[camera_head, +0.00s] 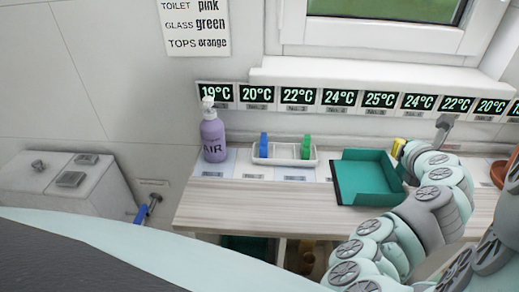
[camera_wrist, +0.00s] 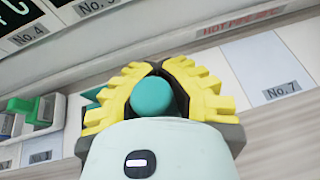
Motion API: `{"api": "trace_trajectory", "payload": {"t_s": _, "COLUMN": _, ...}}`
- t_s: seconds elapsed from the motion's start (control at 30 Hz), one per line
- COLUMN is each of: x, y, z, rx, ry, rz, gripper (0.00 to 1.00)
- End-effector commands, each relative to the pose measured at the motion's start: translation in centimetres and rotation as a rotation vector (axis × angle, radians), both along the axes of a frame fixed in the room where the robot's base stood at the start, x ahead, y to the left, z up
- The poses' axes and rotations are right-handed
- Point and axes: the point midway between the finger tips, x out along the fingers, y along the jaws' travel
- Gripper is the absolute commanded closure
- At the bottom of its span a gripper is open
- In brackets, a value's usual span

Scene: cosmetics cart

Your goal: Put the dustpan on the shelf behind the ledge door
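The teal dustpan (camera_head: 368,180), a shallow pan with a dark edge on its left, is over the right part of the wooden ledge (camera_head: 255,205); I cannot tell whether it touches it. My gripper (camera_head: 398,146) is at the pan's upper right. In the wrist view, its yellow fingers (camera_wrist: 158,75) close around a round teal part (camera_wrist: 153,97), which looks like the dustpan's handle. The rest of the pan is mostly hidden there. I cannot make out the ledge door. Open, dark compartments (camera_head: 305,256) show under the ledge, partly hidden by my body.
A purple AIR bottle (camera_head: 213,138) stands at the ledge's left. A white tray (camera_head: 285,153) holds a blue and a green item. Temperature displays (camera_head: 299,96) line the wall below the window. A brown pot (camera_head: 499,172) is at the far right. The ledge's front left is clear.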

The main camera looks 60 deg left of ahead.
Motion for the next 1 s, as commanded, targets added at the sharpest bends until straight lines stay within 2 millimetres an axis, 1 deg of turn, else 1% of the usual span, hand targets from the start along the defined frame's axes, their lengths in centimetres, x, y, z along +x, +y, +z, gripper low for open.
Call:
{"api": "trace_trajectory", "payload": {"t_s": 0.07, "x": 0.0, "y": 0.1, "z": -0.2, "rx": 0.002, "ry": 0.002, "rz": 0.001, "gripper": 1.0}}
{"api": "trace_trajectory", "payload": {"t_s": 0.1, "x": 0.0, "y": 0.1, "z": -0.2, "rx": 0.001, "ry": 0.001, "rz": 0.001, "gripper": 0.98}}
{"api": "trace_trajectory", "payload": {"t_s": 0.4, "x": -0.1, "y": 0.1, "z": -0.2, "rx": 0.001, "ry": 0.0, "rz": 0.002, "gripper": 0.67}}
{"api": "trace_trajectory", "payload": {"t_s": 0.43, "x": -0.1, "y": 0.1, "z": -0.2, "rx": 0.0, "ry": 0.001, "rz": 0.002, "gripper": 0.66}}
{"api": "trace_trajectory", "payload": {"t_s": 0.77, "x": -0.1, "y": 0.0, "z": 0.1, "rx": -0.001, "ry": -0.001, "rz": 0.003, "gripper": 0.66}}
{"api": "trace_trajectory", "payload": {"t_s": 0.87, "x": -0.6, "y": -0.3, "z": 0.4, "rx": 0.002, "ry": -0.001, "rz": 0.003, "gripper": 0.66}}
{"api": "trace_trajectory", "payload": {"t_s": 1.0, "x": -1.5, "y": -1.2, "z": 0.9, "rx": 0.002, "ry": -0.001, "rz": 0.002, "gripper": 0.66}}
